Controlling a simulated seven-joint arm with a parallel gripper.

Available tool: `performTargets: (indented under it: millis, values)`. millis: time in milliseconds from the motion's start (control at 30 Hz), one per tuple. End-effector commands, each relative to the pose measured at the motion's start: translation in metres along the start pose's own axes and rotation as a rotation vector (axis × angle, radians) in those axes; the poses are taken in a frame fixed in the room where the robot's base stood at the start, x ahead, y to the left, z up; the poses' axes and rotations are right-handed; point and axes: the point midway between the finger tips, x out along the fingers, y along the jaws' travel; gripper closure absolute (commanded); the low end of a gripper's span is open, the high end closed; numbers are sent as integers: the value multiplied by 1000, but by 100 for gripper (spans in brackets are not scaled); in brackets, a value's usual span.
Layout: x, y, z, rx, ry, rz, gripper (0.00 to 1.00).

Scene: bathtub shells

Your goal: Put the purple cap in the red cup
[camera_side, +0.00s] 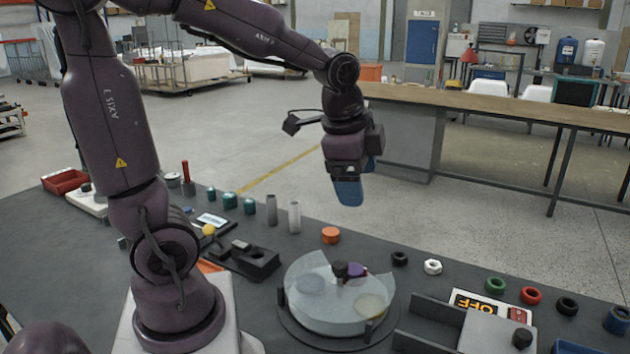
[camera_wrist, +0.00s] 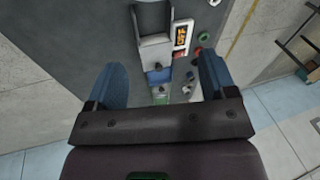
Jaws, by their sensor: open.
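A small purple piece (camera_side: 357,271), which looks like the purple cap, sits on the round translucent turntable (camera_side: 318,318) beside a black knob (camera_side: 340,268) in the side view. I cannot make out a red cup for certain. My gripper (camera_side: 349,196) is high above the table, behind the turntable in the picture, pointing down and touching nothing. The wrist view shows its two blue fingers (camera_wrist: 163,80) wide apart with nothing held between them. I cannot pick out the purple piece in the wrist view.
An orange cap (camera_side: 330,235) and metal cylinders (camera_side: 294,217) stand behind the turntable. Several rings, including a red ring (camera_side: 531,296), lie at the right. A red tray (camera_side: 65,181) is at the far left. A black fixture (camera_side: 248,259) stands left of the turntable.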

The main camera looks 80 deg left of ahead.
Motion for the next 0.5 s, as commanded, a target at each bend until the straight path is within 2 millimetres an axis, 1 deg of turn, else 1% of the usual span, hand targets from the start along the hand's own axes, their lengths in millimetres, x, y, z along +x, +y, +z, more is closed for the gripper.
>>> performTargets:
  millis: [33,100,200,333,500]
  values:
    - [-18,18,1,-97,46,-22,22]
    - [-34,39,5,-244,99,-27,22]
    - [-50,64,12,-425,169,-13,22]
    - [-59,85,20,-584,228,20,22]
    - [-62,94,24,-664,253,42,22]
